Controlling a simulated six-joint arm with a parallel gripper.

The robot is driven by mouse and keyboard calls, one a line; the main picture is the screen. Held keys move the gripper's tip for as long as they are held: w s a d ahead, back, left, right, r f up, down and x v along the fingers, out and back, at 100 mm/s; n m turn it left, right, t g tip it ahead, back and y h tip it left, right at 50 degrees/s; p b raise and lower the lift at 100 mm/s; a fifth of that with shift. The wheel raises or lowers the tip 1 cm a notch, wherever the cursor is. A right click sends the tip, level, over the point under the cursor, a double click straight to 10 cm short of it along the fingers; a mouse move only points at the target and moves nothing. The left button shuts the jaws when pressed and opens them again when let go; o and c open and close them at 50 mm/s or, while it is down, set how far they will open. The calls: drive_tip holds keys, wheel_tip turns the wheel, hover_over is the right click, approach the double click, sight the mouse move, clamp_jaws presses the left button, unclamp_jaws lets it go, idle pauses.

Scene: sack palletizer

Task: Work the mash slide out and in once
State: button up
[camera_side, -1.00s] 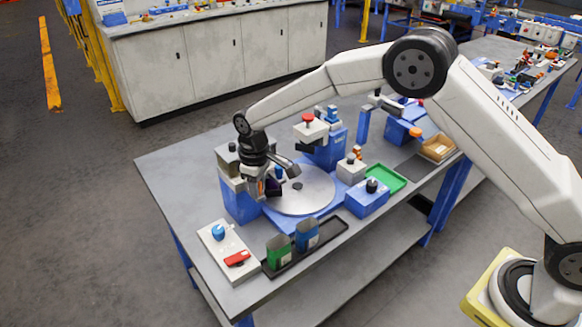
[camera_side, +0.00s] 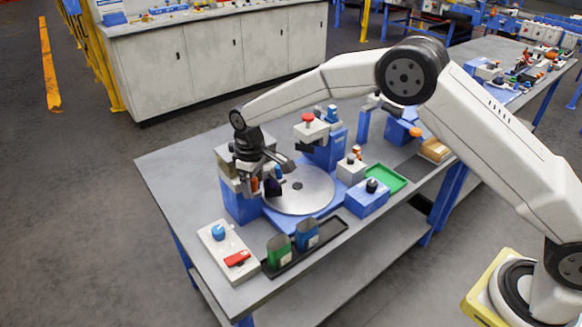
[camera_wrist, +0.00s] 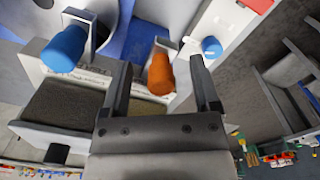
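A blue station (camera_side: 240,205) with grey top parts stands at the left end of the turntable. In the wrist view a stubby orange handle (camera_wrist: 160,75) stands out from its pale front, between a blue handle (camera_wrist: 65,48) at left and a smaller blue handle (camera_wrist: 212,47) at right. Lettering on the pale front is too small to read, so I cannot tell which handle belongs to the mash slide. My gripper (camera_wrist: 162,75) is open, its fingers on either side of the orange handle with gaps showing. In the side view my gripper (camera_side: 257,182) partly hides the station front.
A round grey turntable (camera_side: 305,192) lies right of the station. A green cup (camera_side: 279,252) and a blue cup (camera_side: 307,235) stand in a black tray in front. A panel (camera_side: 222,262) with a blue knob and red lever lies at the front left.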

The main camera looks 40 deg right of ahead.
drive_tip(key=shift+r, duration=0.45)
idle(0.5)
drive_tip(key=shift+r, duration=0.7)
drive_tip(key=shift+r, duration=0.35)
drive_tip(key=shift+r, duration=0.4)
drive_tip(key=shift+r, duration=0.4)
drive_tip(key=shift+r, duration=1.7)
drive_tip(key=shift+d, duration=0.1)
